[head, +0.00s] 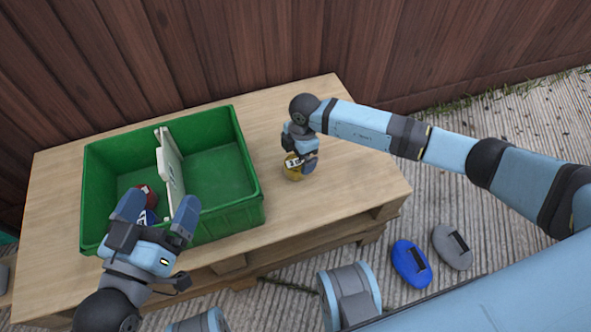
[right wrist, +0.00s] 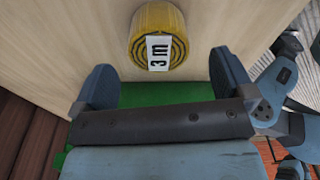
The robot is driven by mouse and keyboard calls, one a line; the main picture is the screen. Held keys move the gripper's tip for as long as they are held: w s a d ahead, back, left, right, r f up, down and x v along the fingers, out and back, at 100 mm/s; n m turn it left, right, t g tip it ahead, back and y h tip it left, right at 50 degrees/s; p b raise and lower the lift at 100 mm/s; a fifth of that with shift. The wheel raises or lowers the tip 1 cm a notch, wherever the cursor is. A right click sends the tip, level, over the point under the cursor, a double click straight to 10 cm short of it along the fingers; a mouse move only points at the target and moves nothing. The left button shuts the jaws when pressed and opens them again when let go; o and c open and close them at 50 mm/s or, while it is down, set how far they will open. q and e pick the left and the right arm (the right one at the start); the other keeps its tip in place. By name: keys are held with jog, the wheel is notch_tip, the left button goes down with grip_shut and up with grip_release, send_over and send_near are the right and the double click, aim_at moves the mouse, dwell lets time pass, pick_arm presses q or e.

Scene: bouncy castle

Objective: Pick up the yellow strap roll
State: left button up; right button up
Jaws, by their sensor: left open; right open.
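The yellow strap roll (head: 292,174) stands on the wooden pallet table, right of the green crate. In the right wrist view the strap roll (right wrist: 143,30) shows its coiled face with a white "3 m" label, just beyond the fingertips and between their lines. My right gripper (right wrist: 163,76) is open and empty, close to the roll; in the head view it partly covers the roll. My left gripper (head: 158,212) is open over the near part of the green crate.
The green crate (head: 240,180) has a white divider (head: 170,168); a red item (head: 150,193) lies in its left part, partly hidden by my left gripper. The right part looks empty. Blue (head: 410,264) and grey (head: 453,247) objects lie on the ground. A wooden fence stands behind.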

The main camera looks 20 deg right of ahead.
aim_at(295, 163)
jog(key=f+b, duration=0.2)
jog(key=f, duration=0.1)
jog(key=f+b, duration=0.1)
jog(key=f, duration=0.1)
jog(key=shift+a, duration=0.35)
jog(key=shift+f, duration=0.45)
pick_arm(q)
jog(key=f, duration=0.2)
jog(key=f+g, duration=0.1)
jog(key=shift+w+f+m, duration=0.2)
jog(key=shift+f+m, duration=0.2)
pick_arm(e)
jog(key=c, duration=1.1)
pick_arm(q)
jog(key=shift+r, duration=0.1)
pick_arm(e)
jog(key=shift+r, duration=0.2)
